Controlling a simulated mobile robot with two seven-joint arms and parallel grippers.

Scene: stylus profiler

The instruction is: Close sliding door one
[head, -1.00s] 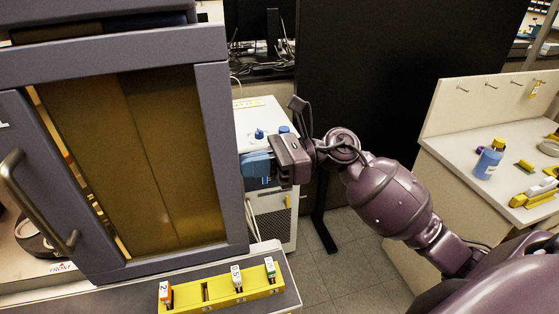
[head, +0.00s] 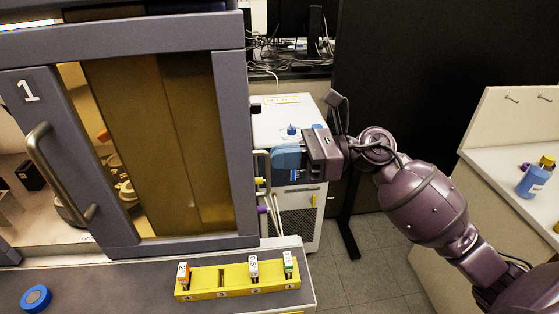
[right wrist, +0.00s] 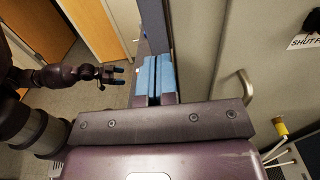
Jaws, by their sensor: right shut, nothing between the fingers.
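Sliding door one (head: 110,190), a grey-framed panel marked 1 with a curved metal handle (head: 52,172), is at the left of the head view. A gap right of its frame shows the lit interior, beside an amber panel (head: 170,140). My right gripper (head: 283,160) has blue fingers, shut and empty, just right of the cabinet's corner post and away from the handle. Its fingers (right wrist: 153,78) lie together in the right wrist view, near a grey panel with another handle (right wrist: 243,86). My left gripper (right wrist: 118,77) appears there, fingers apart; nothing shows between them.
A yellow rack (head: 235,281) with small labelled pieces and a blue round object (head: 36,298) sit on the ledge before the door. A white unit (head: 300,225) with hoses stands behind my right gripper. A bench (head: 490,165) with a blue bottle (head: 533,181) is at the right.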

